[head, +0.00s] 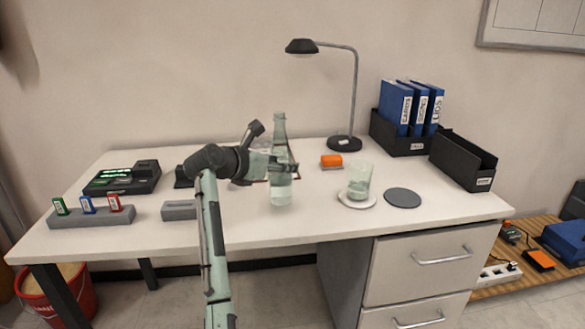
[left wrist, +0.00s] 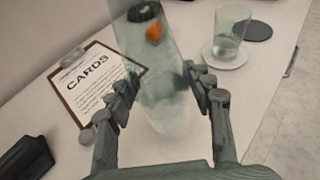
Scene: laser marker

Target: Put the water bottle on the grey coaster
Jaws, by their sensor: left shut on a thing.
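The water bottle (head: 280,190) is a clear greenish bottle, upright over the middle of the desk. My left gripper (head: 284,168) is shut around its body. In the left wrist view the bottle (left wrist: 170,100) stands between the two fingers of my left gripper (left wrist: 160,90). I cannot tell whether its base touches the desk. The grey coaster (head: 403,198) is a dark round disc at the right of the desk, with nothing on it. It also shows at the top right of the left wrist view (left wrist: 258,31). My right gripper is not in view.
A glass (head: 359,181) on a white coaster (head: 357,201) stands between the bottle and the grey coaster. An orange sponge-like block (head: 331,161), a lamp (head: 345,143) and black file boxes (head: 463,160) are behind. A clipboard marked CARDS (left wrist: 75,99) lies near the bottle.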

